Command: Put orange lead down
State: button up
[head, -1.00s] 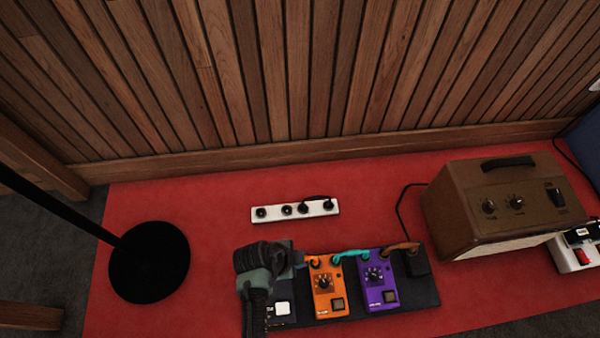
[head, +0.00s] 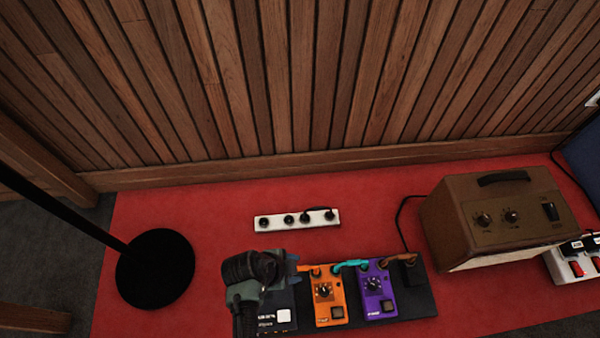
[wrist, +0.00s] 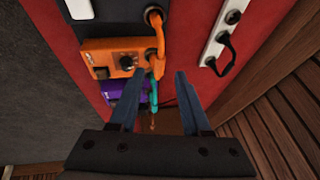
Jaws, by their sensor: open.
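The orange lead (wrist: 158,38) runs from a socket on the dark pedal (wrist: 107,12) to the side of the orange pedal (wrist: 110,58) in the wrist view. In the head view a short part of this lead (head: 309,268) shows between the dark pedal (head: 284,317) and the orange pedal (head: 329,297). My gripper (wrist: 160,74) is open, its two blue-grey fingers pointing toward the pedals' socket side. The lead's lower end appears between the fingertips, and no grip on it shows. In the head view my wrist hides part of the dark pedal.
A teal lead (head: 350,264) joins the orange and purple pedals (head: 375,292) on a black board (head: 420,301). A white socket strip (head: 297,220) lies behind on red carpet. A brown amplifier (head: 495,222) stands right, a black round base (head: 155,268) left.

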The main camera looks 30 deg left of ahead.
jog(key=p+v, duration=0.3)
jog(key=v, duration=0.4)
jog(key=w+a+r+n+t+y, duration=0.2)
jog(key=w+r+t, duration=0.1)
jog(key=w+r, duration=0.8)
jog(key=w+a+r+n+t+y, duration=0.15)
jog(key=w+r+t, duration=0.25)
jog(key=w+r, duration=0.7)
jog(key=w+d+r+n+t+y, duration=0.1)
jog(key=d+r+t, duration=0.1)
jog(key=r, duration=0.7)
jog(key=w+d+r+n+t, duration=0.1)
jog(key=w+r+t, duration=0.1)
jog(key=r, duration=0.7)
jog(key=s+d+r+n+t, duration=0.1)
jog(key=s+d+r+t, duration=0.2)
jog(key=r, duration=0.9)
jog(key=s+d+r+n+t, duration=0.15)
jog(key=d+r+t, duration=0.3)
jog(key=r, duration=0.65)
jog(key=s+d+r+n+t+h, duration=0.1)
jog(key=s+d+r+t, duration=0.1)
jog(key=s+r, duration=0.3)
jog(key=s+d+r+n+t+h, duration=0.1)
jog(key=s+d+r, duration=0.3)
jog(key=r, duration=0.6)
jog(key=shift+s+d+n+t, duration=0.35)
jog(key=shift+s+n+t, duration=0.45)
jog(key=shift+s+t, duration=0.05)
